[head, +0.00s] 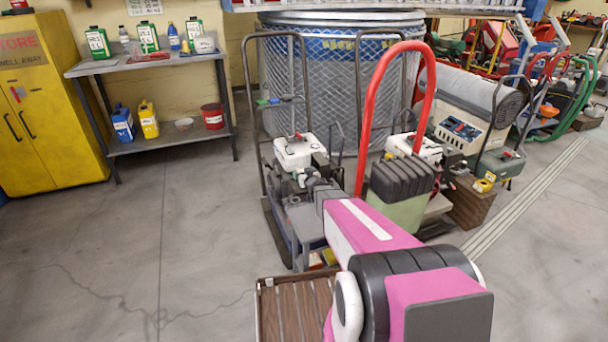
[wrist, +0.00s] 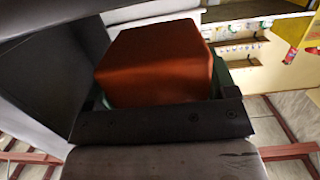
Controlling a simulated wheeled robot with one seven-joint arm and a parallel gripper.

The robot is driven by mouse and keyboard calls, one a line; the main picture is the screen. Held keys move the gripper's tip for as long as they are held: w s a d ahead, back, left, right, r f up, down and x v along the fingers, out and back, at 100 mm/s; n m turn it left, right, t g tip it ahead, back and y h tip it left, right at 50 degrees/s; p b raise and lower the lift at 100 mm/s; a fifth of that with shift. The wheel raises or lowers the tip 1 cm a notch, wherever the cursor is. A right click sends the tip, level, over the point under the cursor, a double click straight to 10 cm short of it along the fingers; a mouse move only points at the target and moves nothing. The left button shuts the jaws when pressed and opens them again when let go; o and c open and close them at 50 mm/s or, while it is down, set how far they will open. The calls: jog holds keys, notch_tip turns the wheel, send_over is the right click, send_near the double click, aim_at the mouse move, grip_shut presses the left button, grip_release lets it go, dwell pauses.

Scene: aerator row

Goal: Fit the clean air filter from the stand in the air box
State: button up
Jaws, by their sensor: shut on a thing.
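An orange-red block, which looks like the air filter (wrist: 158,66), fills the middle of the wrist view, right at the jaws of my gripper (wrist: 155,85). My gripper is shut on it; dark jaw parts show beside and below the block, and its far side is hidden. In the head view my gripper (head: 314,184) is beside the aerator with the white engine (head: 293,151), at the end of my pink arm. The filter cannot be made out there. I cannot pick out the air box or the stand for certain in either view.
A second aerator with a red hoop handle (head: 424,75) stands close on the right of my arm. A wooden slatted surface (head: 285,310) lies at the front. A steel shelf (head: 150,64) and a yellow cabinet (head: 50,110) stand at the left. The floor between is clear.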

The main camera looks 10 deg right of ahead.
jog(key=shift+f, duration=0.95)
dwell(0.5)
